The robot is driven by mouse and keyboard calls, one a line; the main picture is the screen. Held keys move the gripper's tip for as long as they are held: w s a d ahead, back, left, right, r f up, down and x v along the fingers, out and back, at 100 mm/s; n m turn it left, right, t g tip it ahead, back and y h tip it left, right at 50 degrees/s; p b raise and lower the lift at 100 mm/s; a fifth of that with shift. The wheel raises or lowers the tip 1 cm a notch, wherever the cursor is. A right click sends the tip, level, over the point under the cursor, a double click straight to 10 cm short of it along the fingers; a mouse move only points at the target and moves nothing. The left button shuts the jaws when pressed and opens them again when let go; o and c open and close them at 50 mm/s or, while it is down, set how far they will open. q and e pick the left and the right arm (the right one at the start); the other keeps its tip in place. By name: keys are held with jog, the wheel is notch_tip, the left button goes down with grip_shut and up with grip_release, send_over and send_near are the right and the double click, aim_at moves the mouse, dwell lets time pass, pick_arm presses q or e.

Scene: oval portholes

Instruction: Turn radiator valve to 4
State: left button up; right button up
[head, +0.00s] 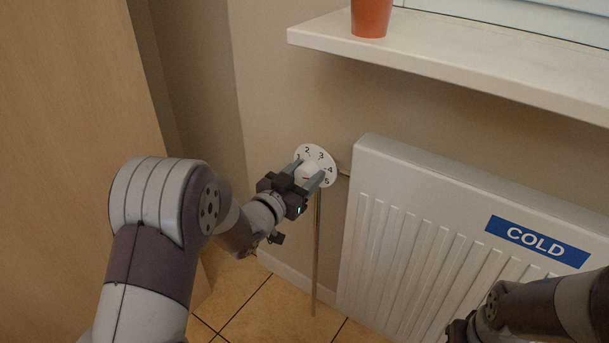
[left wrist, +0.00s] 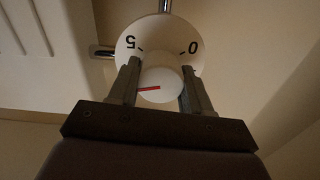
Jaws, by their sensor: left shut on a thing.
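The radiator valve is a white round knob (left wrist: 162,84) on a white dial plate (head: 326,158) on the wall, left of the radiator. My left gripper (head: 313,172) is shut on the knob, one finger on each side. In the left wrist view its fingers (left wrist: 159,88) flank the knob, with 5 upper left and 0 upper right, upside down. The knob's red mark points left there, to the left finger, which hides the number behind it. My right gripper (head: 462,328) is partly seen at lower right.
A white radiator (head: 385,230) with a blue COLD sign (head: 536,241) stands right of the valve. A white sill (head: 440,55) with an orange pot (head: 371,17) juts out above. A thin pipe (head: 316,260) runs down below the valve. A wooden panel (head: 70,130) stands at left.

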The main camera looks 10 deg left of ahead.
pick_arm(q)
jog(key=o, duration=1)
jog(key=shift+r, duration=0.1)
jog(key=shift+o, duration=0.2)
jog(key=shift+s, duration=0.1)
jog(key=p+v, duration=0.4)
jog(key=v, duration=0.8)
jog(key=shift+s, duration=0.2)
jog(key=shift+a, duration=0.1)
